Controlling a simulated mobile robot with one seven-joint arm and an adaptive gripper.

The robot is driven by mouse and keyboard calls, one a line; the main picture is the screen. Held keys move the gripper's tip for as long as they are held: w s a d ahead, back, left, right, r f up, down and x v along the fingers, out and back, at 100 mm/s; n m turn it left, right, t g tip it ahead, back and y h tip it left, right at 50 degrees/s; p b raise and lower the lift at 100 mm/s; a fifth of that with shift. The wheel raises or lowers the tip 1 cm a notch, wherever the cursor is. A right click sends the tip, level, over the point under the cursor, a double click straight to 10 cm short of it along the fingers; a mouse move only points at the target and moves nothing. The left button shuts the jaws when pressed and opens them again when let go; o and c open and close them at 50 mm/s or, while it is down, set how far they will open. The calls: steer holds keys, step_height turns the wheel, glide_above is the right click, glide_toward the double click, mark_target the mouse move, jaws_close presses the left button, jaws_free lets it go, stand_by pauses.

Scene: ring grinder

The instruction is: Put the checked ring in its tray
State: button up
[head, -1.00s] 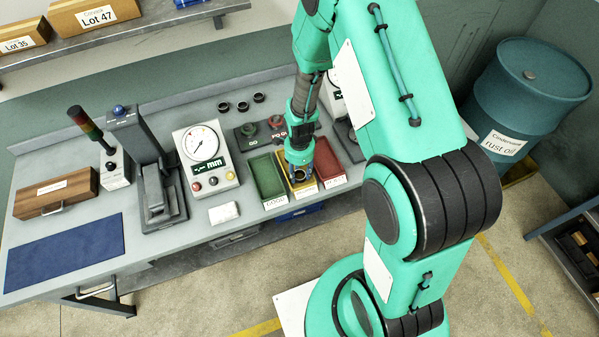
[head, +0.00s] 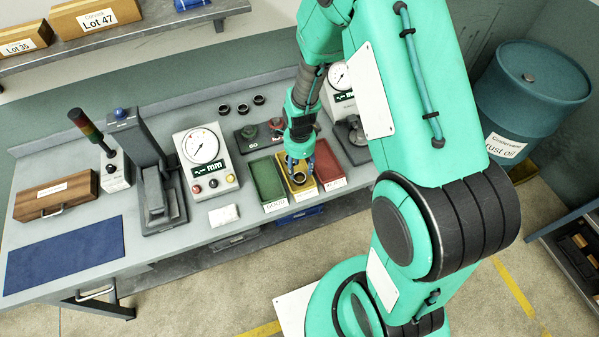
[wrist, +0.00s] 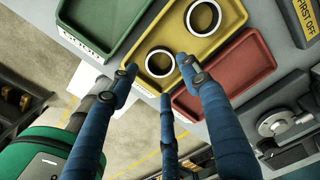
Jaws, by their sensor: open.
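The yellow tray (head: 312,191) stands between the green tray (head: 267,179) and the red tray (head: 329,167) at the bench's front edge. A dark-rimmed ring (head: 298,178) lies flat near its front end. I cannot tell from looks which is the checked one. My gripper (head: 298,162) is above the yellow tray. In the wrist view its blue fingers (wrist: 160,78) are spread, empty, close to the front ring.
Several items stand left: the mm gauge (head: 205,160), a dark press-like stand (head: 155,185) and a wooden box (head: 55,193). Three dark rings (head: 242,107) are at the back. Another dial gauge (head: 341,79) is right of my wrist. The blue mat (head: 65,255) is bare.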

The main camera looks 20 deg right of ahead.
step_height(320, 180, up, 7)
stand_by(0.4)
stand_by(0.5)
steer(key=s+a+r+n+t, duration=0.1)
steer(key=s+r+n, duration=0.3)
steer(key=r, duration=0.8)
steer(key=s+r+n+t, duration=0.2)
steer(key=r+n, duration=0.3)
steer(key=r, duration=0.7)
steer(key=s+a+r+n+t, duration=0.1)
steer(key=s+r+n+t, duration=0.1)
steer(key=s+r+n, duration=0.8)
steer(key=s+r, duration=0.4)
steer(key=s, duration=0.2)
steer(key=shift+s+r+t, duration=0.15)
steer(key=shift+s+t, duration=0.15)
